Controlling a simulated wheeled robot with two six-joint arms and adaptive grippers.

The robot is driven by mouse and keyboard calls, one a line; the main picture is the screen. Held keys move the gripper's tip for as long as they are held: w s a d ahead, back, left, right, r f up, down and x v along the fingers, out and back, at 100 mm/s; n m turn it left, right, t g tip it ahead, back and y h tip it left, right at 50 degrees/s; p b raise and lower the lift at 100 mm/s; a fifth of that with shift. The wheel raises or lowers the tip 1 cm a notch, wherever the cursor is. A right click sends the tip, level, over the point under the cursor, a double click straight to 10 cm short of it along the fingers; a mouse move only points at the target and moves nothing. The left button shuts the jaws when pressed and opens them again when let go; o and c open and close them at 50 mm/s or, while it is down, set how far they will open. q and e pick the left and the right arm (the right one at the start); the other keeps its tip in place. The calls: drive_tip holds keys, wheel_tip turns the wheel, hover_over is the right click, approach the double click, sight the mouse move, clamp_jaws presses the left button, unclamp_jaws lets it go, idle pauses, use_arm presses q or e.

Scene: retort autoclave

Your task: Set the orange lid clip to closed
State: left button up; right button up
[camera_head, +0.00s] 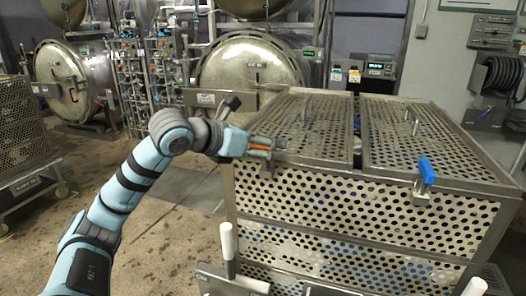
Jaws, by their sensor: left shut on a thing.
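The orange lid clip (260,148) shows as a small orange strip at the front edge of the left lid, partly hidden by the fingers. My left gripper (268,147) is shut on the clip. It reaches in from the left over the basket's front rim. The perforated metal basket (350,215) has two perforated lids lying flat on top, a left lid (308,120) and a right lid (425,140). Whether the clip is up or down cannot be told. My right gripper is not in view.
A blue clip (427,170) stands upright at the front edge of the right lid. Pale posts (228,240) rise in front of the basket. Round autoclave doors (250,68) and pipework stand behind. The floor at left is open, with another perforated cart (25,145) at the far left.

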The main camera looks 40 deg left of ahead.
use_arm(q)
drive_tip(key=shift+w+m+h, duration=0.15)
drive_tip(key=shift+m+h, duration=0.75)
drive_tip(key=shift+h, duration=0.2)
drive_tip(key=shift+r+m+g+h+p, duration=0.1)
drive_tip(key=shift+m+g+h+p, duration=0.3)
drive_tip(key=shift+m+h, duration=0.1)
drive_tip(key=shift+w+d+m+g+h+p, duration=0.15)
drive_tip(key=shift+m+g+h+p, duration=0.65)
drive_tip(key=shift+m+g+h, duration=0.7)
drive_tip(key=shift+w+d+m+g+h+p, duration=0.2)
drive_tip(key=shift+m+g+h+p, duration=0.8)
drive_tip(key=shift+m, duration=0.7)
drive_tip(key=shift+w+d+m+g+h+p, duration=0.15)
drive_tip(key=shift+m+g+h+p, duration=0.5)
drive_tip(key=shift+m+g+h, duration=0.85)
drive_tip(key=shift+m, duration=0.3)
drive_tip(key=o, duration=1.1)
drive_tip(key=shift+o, duration=0.2)
